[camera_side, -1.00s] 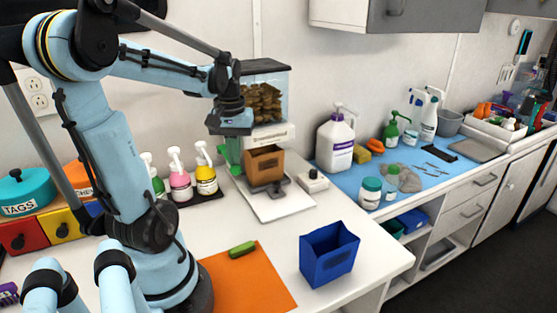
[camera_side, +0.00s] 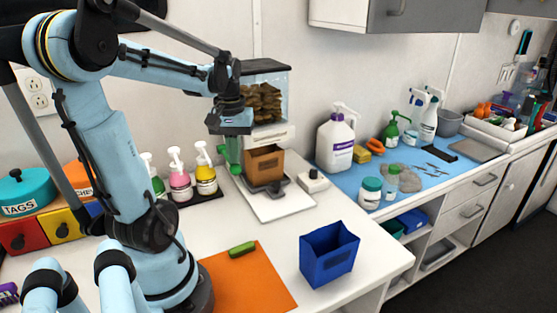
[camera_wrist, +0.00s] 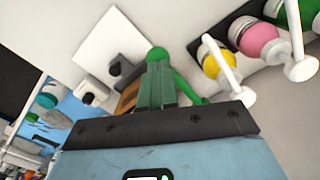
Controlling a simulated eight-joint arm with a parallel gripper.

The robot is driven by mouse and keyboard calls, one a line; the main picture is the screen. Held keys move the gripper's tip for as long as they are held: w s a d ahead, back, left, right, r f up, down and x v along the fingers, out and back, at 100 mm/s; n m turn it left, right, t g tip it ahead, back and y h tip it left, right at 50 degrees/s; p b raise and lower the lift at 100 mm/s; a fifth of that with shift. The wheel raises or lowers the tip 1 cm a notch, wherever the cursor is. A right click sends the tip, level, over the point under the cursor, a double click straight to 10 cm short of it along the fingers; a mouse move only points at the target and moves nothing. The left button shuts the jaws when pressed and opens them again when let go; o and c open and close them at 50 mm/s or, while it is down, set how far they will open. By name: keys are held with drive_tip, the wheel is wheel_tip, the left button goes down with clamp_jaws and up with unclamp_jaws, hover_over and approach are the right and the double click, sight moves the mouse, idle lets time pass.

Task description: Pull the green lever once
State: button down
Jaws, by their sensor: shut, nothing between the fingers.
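The treat dispenser (camera_side: 276,131) has a clear hopper of brown treats, with a brown box (camera_side: 264,168) under its spout. The green lever (camera_wrist: 182,68) is at the dispenser's left side in the side view. In the wrist view its rounded end shows just beyond my fingertips and another part runs to their right. My gripper (camera_side: 233,157) points down beside the dispenser. Its dull green fingers (camera_wrist: 156,72) are together with nothing between them. They overlap the lever in both views, so I cannot tell whether they touch it.
Pump bottles (camera_side: 180,186) stand left of the dispenser. A white switch box (camera_side: 313,181) is at its right. An orange mat (camera_side: 240,285) with a green block (camera_side: 241,249) and a blue bin (camera_side: 329,254) are in front. The white counter between them is clear.

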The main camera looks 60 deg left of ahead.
drive_tip(key=shift+r, duration=2.3)
drive_tip(key=shift+r, duration=2.5)
drive_tip(key=w+d+f+m+t, duration=0.2)
drive_tip(key=d+f+m, duration=0.1)
drive_tip(key=d, duration=0.4)
drive_tip(key=w+d+f+m+t, duration=0.2)
drive_tip(key=w+d+f+m, duration=0.1)
drive_tip(key=d+m, duration=0.2)
drive_tip(key=w+d+f+m+t, duration=0.2)
drive_tip(key=d+f+m+t, duration=0.1)
drive_tip(key=d, duration=0.7)
drive_tip(key=shift+w+f+m, duration=0.15)
drive_tip(key=shift+w+m, duration=0.2)
drive_tip(key=shift+m, duration=0.15)
